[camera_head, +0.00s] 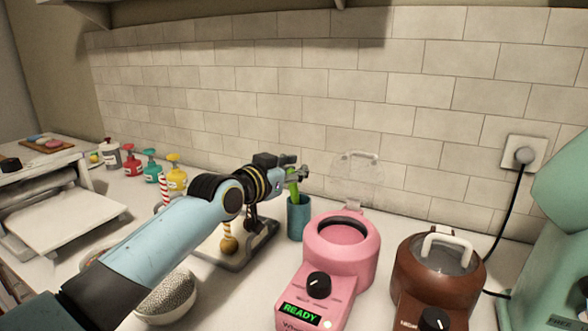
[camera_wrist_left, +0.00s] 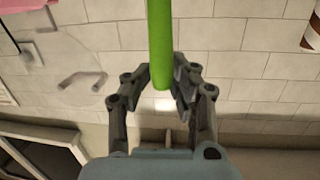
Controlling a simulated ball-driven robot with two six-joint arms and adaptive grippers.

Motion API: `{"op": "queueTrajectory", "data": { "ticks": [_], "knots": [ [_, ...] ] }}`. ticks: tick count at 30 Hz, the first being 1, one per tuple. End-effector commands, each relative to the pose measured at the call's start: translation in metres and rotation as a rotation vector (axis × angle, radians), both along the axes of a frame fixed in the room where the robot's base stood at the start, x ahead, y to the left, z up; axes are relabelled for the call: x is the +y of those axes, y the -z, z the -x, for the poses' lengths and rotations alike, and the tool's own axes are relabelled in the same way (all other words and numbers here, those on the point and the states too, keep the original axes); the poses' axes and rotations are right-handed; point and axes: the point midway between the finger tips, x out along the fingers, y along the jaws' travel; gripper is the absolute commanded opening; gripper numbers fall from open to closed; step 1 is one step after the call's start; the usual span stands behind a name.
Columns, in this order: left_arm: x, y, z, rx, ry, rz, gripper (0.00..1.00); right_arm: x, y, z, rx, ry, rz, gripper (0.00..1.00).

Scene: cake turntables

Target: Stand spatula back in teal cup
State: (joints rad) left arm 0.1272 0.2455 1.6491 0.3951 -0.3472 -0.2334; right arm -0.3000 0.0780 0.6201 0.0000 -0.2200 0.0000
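The green spatula (camera_head: 293,187) is upright in the head view, just below my left gripper (camera_head: 299,174). Its lower part meets the rim of the teal cup (camera_head: 299,219); I cannot tell how far inside it sits. The cup stands upright on the counter. The cup does not clearly show there. My right gripper is not in view.
A pink melter (camera_head: 342,251) stands right of the cup, with its clear lid raised. A brown melter (camera_head: 439,266) is further right. A dark tray (camera_head: 233,262) with round-ended sticks is left of the cup. Pump bottles (camera_head: 175,173) line the tiled wall.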

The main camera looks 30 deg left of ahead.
Motion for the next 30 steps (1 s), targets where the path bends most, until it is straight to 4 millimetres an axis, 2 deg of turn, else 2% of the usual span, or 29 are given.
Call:
{"op": "queueTrajectory", "data": {
  "ticks": [1,3,4,14,17,27,30],
  "knots": [
    [0.000,0.000,0.000,0.000,0.000,0.000,0.30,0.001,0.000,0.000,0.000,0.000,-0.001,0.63],
    [0.000,0.000,0.000,0.000,0.000,0.000,0.39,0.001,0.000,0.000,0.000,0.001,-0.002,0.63],
    [0.000,0.000,0.000,0.000,0.000,0.000,0.40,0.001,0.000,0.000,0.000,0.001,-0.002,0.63],
    [0.001,0.000,0.006,0.001,0.000,-0.003,0.40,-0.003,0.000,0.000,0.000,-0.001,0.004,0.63],
    [0.002,-0.001,0.020,0.002,0.000,-0.003,0.40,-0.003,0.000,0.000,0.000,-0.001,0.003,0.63],
    [0.006,-0.012,0.093,0.002,0.002,-0.004,0.40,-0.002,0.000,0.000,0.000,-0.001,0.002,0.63],
    [0.008,-0.015,0.107,0.002,0.001,-0.005,0.40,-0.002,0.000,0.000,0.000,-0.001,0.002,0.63]
  ]
}}
